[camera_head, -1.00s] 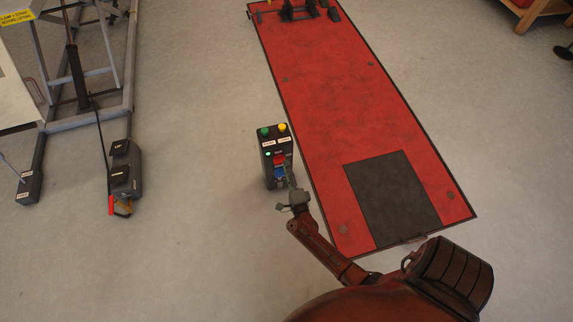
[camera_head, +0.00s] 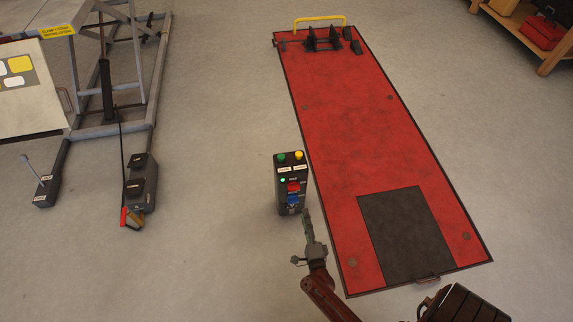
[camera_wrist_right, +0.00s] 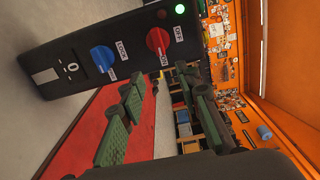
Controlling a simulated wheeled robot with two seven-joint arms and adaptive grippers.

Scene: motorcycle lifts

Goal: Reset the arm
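A dark control box (camera_head: 290,183) stands left of the red lift platform (camera_head: 350,110). It has green and yellow buttons on top, and a lit green lamp, a red knob and a blue knob on its face. In the right wrist view the red knob (camera_wrist_right: 158,41) has OFF and ON labels, and the blue knob (camera_wrist_right: 103,58) has a LOCK label. My right gripper (camera_head: 308,222) is near the box's lower right. Its green-padded fingers are apart and empty in the right wrist view (camera_wrist_right: 161,88), clear of both knobs. My left gripper is not seen.
A grey lift frame (camera_head: 120,65) with a dark pedal unit (camera_head: 141,183) stands at the left. A wheel clamp (camera_head: 322,40) and yellow bar (camera_head: 319,20) are at the platform's far end. A wooden shelf (camera_head: 548,45) is at the upper right. Floor between is clear.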

